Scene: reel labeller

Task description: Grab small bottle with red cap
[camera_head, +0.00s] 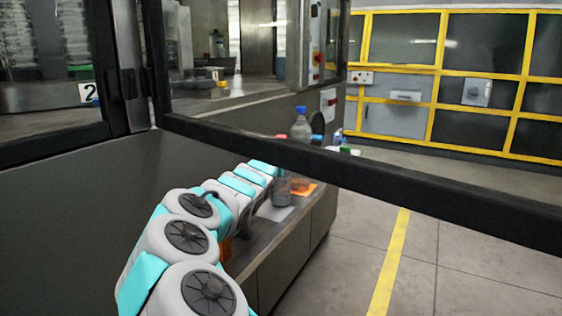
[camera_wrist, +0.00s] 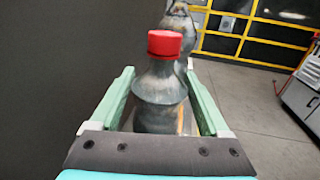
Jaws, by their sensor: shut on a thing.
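The small bottle with a red cap (camera_wrist: 160,88) stands upright between the two green fingers of my gripper (camera_wrist: 160,76) in the wrist view. The fingers run along both sides of its clear grey body, and my gripper is shut on it. The lower part of the bottle is hidden by my gripper's base. In the head view, my arm reaches toward the bench, and a dark bar of a frame crosses in front, so my gripper and its hold are not clear there.
A larger bottle with a blue cap (camera_head: 301,126) stands on the bench (camera_head: 262,248). Another clear bottle (camera_wrist: 181,20) is just behind the red-capped one. The dark frame bar (camera_head: 400,184) crosses above the bench. Open floor (camera_head: 445,262) lies to the right.

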